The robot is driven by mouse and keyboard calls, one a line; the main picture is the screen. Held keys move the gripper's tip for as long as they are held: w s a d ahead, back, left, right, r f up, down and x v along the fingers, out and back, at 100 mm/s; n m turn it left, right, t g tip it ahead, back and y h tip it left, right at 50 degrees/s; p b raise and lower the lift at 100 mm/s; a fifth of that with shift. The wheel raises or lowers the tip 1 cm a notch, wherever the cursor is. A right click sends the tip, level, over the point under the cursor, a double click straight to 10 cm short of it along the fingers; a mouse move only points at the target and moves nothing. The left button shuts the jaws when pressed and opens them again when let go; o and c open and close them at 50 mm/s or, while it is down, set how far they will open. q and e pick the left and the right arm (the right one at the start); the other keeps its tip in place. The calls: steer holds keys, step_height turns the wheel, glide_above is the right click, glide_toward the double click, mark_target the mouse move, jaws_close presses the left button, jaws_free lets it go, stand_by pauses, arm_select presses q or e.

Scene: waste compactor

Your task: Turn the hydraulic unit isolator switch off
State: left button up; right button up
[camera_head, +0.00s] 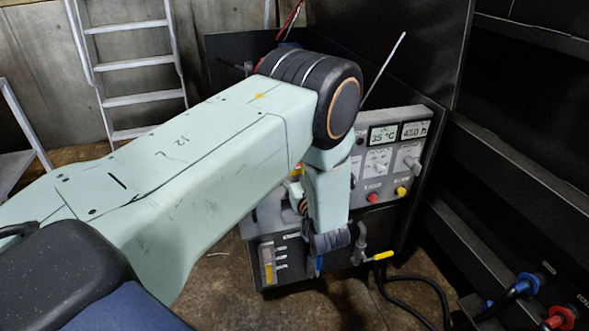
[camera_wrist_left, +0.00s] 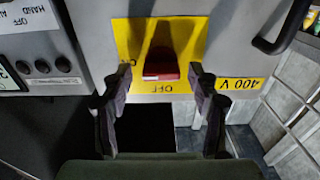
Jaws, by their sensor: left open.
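The isolator switch has a red handle (camera_wrist_left: 161,71) on a yellow plate (camera_wrist_left: 127,35) on a grey cabinet face, in the left wrist view. The plate's lettering appears upside down, with OFF just below the handle and ON to its left. My left gripper (camera_wrist_left: 159,80) is open. Its two dark fingertips lie left and right of the handle, with a visible gap on each side; I cannot tell the depth between them. In the head view my left arm reaches the hydraulic unit (camera_head: 412,125) and hides the switch and the fingertips. My right gripper is not in view.
A 400 V label (camera_wrist_left: 240,84) and a dark handle (camera_wrist_left: 284,30) are right of the switch. The unit's panel has displays, a red button (camera_head: 373,197) and a yellow button (camera_head: 401,191). A yellow-handled valve (camera_head: 383,256) is below. A ladder (camera_head: 133,62) stands behind, left.

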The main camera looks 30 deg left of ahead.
arm_select(q)
steer(key=shift+s+r, duration=0.1)
steer(key=shift+c, duration=0.7)
steer(key=c, duration=1)
